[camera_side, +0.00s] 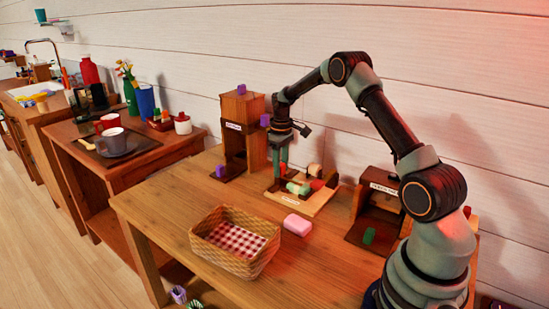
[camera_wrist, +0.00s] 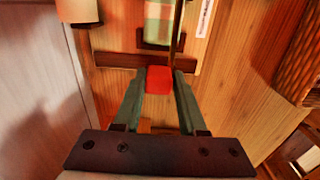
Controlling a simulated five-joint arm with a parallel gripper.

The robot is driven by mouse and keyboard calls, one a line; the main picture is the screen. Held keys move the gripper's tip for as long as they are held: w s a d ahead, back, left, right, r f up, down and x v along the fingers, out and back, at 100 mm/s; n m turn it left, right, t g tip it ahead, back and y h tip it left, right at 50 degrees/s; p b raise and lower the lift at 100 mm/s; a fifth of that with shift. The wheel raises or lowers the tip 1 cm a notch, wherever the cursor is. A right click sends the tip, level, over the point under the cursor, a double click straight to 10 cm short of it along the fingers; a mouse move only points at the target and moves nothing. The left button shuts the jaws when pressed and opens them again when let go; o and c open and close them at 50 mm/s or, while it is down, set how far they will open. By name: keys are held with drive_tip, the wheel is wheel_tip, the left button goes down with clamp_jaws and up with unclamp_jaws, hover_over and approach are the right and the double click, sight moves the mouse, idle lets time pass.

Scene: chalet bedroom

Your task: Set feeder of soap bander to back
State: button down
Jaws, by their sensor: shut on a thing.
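The soap bander (camera_side: 288,203) is a low wooden bench with a white label, standing on the table under my gripper (camera_side: 280,165). A pale green piece (camera_side: 298,188) lies on it, with a red part (camera_side: 317,184) behind. In the wrist view my gripper (camera_wrist: 159,82) is shut on a red knob (camera_wrist: 159,78), which looks like the feeder's handle. The knob sits by a dark wooden crossbar (camera_wrist: 117,60) on the bander. Beyond the bar a pale green piece (camera_wrist: 160,22) shows in a frame. The fingers hide the knob's sides.
A tall wooden dispenser (camera_side: 256,150) with purple blocks stands to the left, close to my gripper. A wooden box with a label (camera_side: 381,188) stands at right. A wicker basket (camera_side: 225,259) and a pink soap (camera_side: 297,225) lie in front.

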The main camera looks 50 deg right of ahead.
drive_tip(key=d, duration=0.9)
drive_tip(key=shift+r, duration=0.1)
drive_tip(key=shift+d, duration=0.1)
drive_tip(key=c, duration=0.5)
unclamp_jaws()
drive_tip(key=shift+r, duration=0.15)
wheel_tip(320, 180, up, 12)
drive_tip(key=shift+f, duration=0.1)
